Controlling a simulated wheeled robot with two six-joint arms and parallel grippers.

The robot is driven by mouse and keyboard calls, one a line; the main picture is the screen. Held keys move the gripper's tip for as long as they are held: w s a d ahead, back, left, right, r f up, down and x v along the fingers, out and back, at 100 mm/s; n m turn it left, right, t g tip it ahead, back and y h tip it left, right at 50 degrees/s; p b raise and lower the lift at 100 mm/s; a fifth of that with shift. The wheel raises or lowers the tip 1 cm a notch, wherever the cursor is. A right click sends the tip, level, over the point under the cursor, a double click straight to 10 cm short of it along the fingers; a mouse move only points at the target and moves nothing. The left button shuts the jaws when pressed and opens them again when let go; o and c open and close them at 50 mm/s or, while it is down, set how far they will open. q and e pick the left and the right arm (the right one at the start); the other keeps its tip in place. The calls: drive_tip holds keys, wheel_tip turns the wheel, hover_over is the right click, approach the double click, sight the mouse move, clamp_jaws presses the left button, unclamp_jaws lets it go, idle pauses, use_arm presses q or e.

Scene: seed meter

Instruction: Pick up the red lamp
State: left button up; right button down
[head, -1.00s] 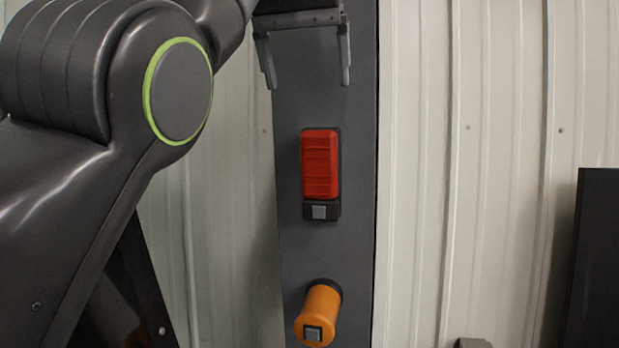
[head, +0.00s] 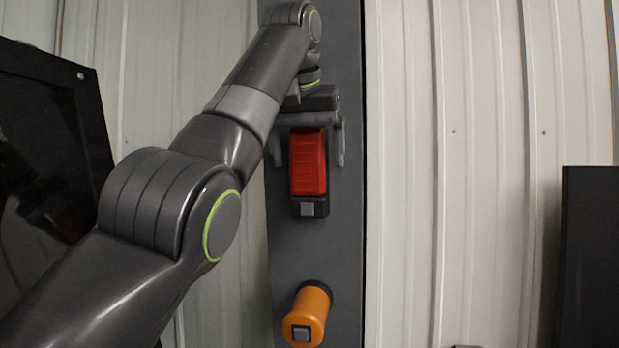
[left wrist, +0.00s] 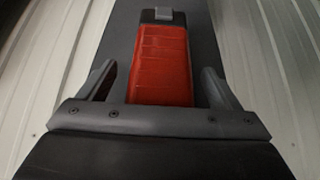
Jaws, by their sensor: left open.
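The red lamp (head: 308,163) is a ribbed red block with a dark end cap and a small grey square. It is mounted upright on a dark vertical panel (head: 318,248). My left gripper (head: 309,160) is open, with one finger on each side of the lamp's upper part and a visible gap to it. In the left wrist view the lamp (left wrist: 160,65) lies between the two fingers of my left gripper (left wrist: 160,85), and its capped end extends beyond them. Part of the lamp's top end is hidden by the gripper body. My right gripper is not in view.
An orange cylinder (head: 308,310) sticks out of the panel below the lamp. Pale corrugated wall (head: 450,170) lies behind. A dark upright object (head: 590,255) stands at the right edge, and a dark framed panel (head: 50,150) is at the left.

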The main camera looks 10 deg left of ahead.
use_arm(q)
drive_tip(key=shift+w+a+f, duration=0.15)
drive_tip(key=shift+w+f, duration=0.3)
drive_tip(key=shift+w, duration=0.05)
drive_tip(key=shift+s+r, duration=0.2)
drive_tip(key=shift+s, duration=0.15)
drive_tip(key=c, duration=1.2)
